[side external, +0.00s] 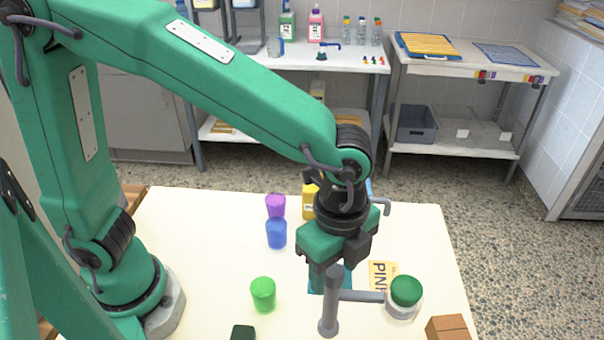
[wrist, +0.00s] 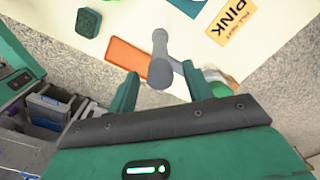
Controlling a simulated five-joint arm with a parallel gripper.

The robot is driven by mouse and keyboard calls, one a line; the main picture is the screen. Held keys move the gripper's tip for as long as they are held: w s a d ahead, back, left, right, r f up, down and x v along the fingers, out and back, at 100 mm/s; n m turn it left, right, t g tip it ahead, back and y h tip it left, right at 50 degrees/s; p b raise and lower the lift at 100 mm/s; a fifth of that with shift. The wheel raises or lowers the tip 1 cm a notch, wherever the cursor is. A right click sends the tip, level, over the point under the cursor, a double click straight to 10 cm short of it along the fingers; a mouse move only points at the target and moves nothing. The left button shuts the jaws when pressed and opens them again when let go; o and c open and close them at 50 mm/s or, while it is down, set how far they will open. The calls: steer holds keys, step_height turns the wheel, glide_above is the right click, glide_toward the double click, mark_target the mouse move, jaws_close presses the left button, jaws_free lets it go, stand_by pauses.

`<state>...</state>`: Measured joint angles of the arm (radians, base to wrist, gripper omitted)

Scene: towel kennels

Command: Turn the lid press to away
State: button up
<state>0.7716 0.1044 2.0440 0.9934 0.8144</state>
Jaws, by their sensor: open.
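The lid press is a grey upright post (side external: 329,305) on the table with a grey side arm (side external: 362,296). In the side view the arm reaches right to a clear jar with a green lid (side external: 406,290). My gripper (side external: 334,272) points down just above and behind the post. In the wrist view the post (wrist: 160,48) shows between the open fingers of my gripper (wrist: 160,76), with a gap on each side. The jar is mostly hidden by the right finger there. I cannot tell whether a finger touches the arm.
A PINK card (side external: 382,276) lies behind the arm. A bright green cup (side external: 263,294), blue cup (side external: 277,233) and dark green block (side external: 243,332) stand left. A brown block (side external: 449,328) is at front right. An orange flat piece (wrist: 128,56) lies near the post.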

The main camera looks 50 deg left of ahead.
steer(key=shift+r, duration=3.8)
steer(key=shift+a, duration=0.1)
steer(key=s+a+n+t, duration=0.2)
steer(key=a+n, duration=0.7)
steer(key=a, duration=0.3)
steer(key=s+a+r+n+t, duration=0.1)
steer(key=a+n+t, duration=0.2)
steer(key=a+n, duration=0.6)
steer(key=shift+s+a+t, duration=0.3)
steer(key=shift+s+a, duration=0.1)
steer(key=shift+a, duration=1.75)
